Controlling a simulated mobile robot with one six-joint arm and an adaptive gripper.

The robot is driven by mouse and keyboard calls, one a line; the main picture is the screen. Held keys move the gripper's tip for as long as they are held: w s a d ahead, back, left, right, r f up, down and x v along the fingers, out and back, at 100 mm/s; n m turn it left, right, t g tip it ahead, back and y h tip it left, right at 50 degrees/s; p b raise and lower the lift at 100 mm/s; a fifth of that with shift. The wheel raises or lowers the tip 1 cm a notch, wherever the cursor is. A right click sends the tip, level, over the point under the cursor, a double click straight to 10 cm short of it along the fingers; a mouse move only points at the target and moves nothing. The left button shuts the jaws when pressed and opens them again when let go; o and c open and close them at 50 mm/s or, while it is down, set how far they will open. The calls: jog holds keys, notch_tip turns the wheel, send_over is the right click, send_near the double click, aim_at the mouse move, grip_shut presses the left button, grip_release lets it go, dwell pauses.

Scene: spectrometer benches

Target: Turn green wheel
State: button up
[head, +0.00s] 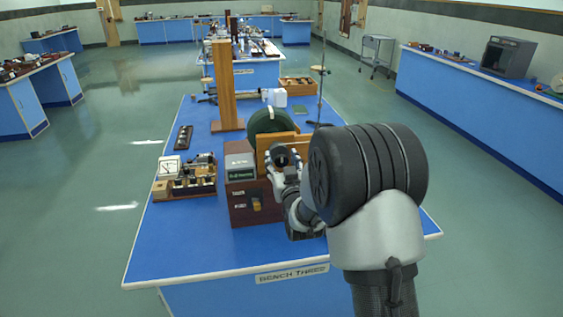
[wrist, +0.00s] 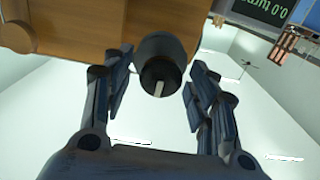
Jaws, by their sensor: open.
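A dark green wheel (head: 266,121) stands upright on the blue bench behind a wooden housing (head: 283,142); its lower part is hidden. It cannot be made out in the wrist view. My gripper (head: 277,182) is at the front of the housing, nearer than the wheel and partly hidden by my arm. In the wrist view my gripper (wrist: 161,68) is open, its fingers on either side of a black cylinder (wrist: 158,74) with a pale slit. The cylinder sticks out of the wooden housing (wrist: 95,30). I cannot tell whether the fingers touch it.
A brown box (head: 250,203) with a display and an orange switch stands left of my gripper. A small instrument board (head: 187,178) is further left. A tall wooden post (head: 224,85) and a thin metal stand (head: 320,85) rise behind. The front left of the bench (head: 180,245) is clear.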

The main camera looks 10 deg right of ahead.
jog(key=shift+w, duration=0.25)
jog(key=shift+c, duration=0.5)
grip_shut()
